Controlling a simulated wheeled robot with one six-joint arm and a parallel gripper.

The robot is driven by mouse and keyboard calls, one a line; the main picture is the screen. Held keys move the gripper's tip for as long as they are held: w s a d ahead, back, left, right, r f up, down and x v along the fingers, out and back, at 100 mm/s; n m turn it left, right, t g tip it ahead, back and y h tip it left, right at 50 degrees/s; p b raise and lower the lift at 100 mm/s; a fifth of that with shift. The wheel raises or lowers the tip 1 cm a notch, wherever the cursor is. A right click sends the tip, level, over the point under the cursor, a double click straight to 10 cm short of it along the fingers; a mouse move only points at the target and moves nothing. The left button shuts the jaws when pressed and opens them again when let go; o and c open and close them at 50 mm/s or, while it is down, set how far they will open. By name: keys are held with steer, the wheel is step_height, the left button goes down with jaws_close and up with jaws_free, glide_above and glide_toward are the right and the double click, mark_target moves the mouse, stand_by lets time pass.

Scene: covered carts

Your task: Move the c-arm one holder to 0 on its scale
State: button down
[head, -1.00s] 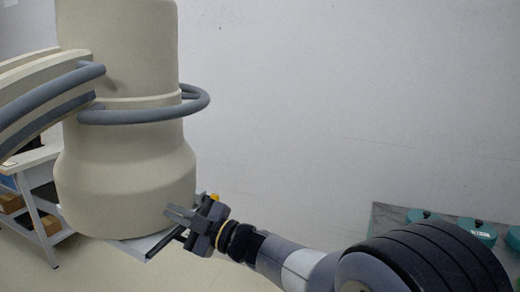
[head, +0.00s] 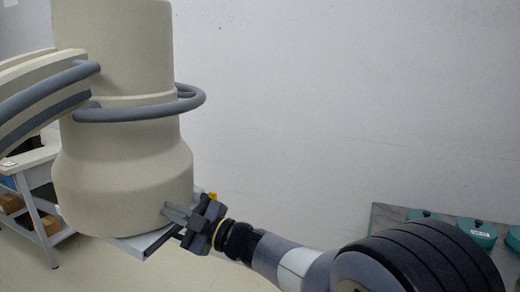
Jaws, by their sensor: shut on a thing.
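The c-arm's large cream body (head: 120,180) stands at the left of the head view, with a grey ring rail (head: 150,112) around it. A flat pale grey holder plate (head: 150,240) sticks out under its lower end. My gripper (head: 184,222) is at the right edge of this plate, shut on a dark bar of the holder there. The fingers cover much of the bar. No scale marks can be read from here.
A white table (head: 38,160) with shelves and brown boxes stands behind at the left. Teal round lidded containers (head: 476,232) sit on a grey surface at the lower right. The wall behind is bare, and the floor between is clear.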

steer(key=shift+w+a+f, duration=0.15)
steer(key=shift+w+a, duration=0.1)
steer(key=shift+a, duration=0.4)
steer(key=shift+w+a+f, duration=0.15)
steer(key=shift+w+a, duration=0.1)
steer(key=shift+a, duration=0.35)
stand_by(2.2)
steer(key=shift+r+b+v, duration=0.1)
steer(key=shift+b+v, duration=0.3)
steer(key=shift+v, duration=1)
steer(key=shift+r+b+v, duration=0.15)
steer(key=shift+b+v, duration=0.2)
steer(key=shift+v, duration=1)
steer(key=shift+w, duration=0.1)
steer(key=shift+p+x, duration=0.75)
steer(key=shift+x, duration=1.9)
